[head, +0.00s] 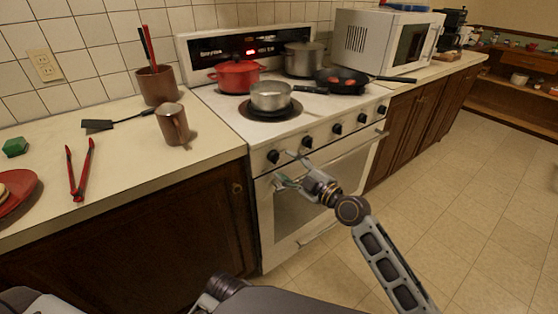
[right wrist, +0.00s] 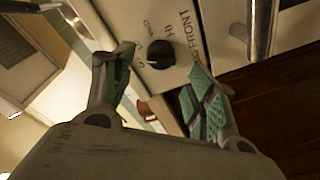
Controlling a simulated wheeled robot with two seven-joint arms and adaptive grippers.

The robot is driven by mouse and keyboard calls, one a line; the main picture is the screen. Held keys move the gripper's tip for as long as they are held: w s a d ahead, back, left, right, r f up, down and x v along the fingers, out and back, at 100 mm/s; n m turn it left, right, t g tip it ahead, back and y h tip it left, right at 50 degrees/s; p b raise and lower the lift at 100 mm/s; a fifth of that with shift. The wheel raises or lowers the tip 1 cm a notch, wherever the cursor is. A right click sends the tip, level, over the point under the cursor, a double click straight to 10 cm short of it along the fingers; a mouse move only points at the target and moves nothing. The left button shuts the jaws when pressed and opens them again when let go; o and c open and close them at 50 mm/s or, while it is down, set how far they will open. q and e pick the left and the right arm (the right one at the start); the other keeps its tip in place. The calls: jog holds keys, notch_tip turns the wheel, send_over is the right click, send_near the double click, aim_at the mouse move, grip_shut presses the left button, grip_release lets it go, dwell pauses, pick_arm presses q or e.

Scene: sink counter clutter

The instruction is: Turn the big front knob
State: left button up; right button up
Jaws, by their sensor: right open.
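The stove (head: 262,128) has a row of dark round knobs along its front panel. The leftmost knob (head: 273,156) sits near the left cabinet. In the right wrist view a black knob (right wrist: 160,53) shows on the white panel, with "HI" and "FRONT" printed by it. My right gripper (head: 284,169) is just in front of the panel's left end. In the right wrist view its open fingers (right wrist: 163,68) stand on either side of the knob, with no clear contact. My left gripper is not in view.
The oven door handle (head: 345,153) runs below the knobs. A steel pot (head: 271,95), a red pot (head: 236,75) and a black pan (head: 341,82) stand on the stove. A mug (head: 173,124) and tongs (head: 79,171) are on the left counter. The floor at right is clear.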

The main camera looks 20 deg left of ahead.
aim_at(278, 159)
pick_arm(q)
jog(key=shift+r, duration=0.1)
pick_arm(e)
jog(key=shift+x, duration=2.4)
jog(key=shift+c, duration=0.5)
jog(key=c, duration=0.9)
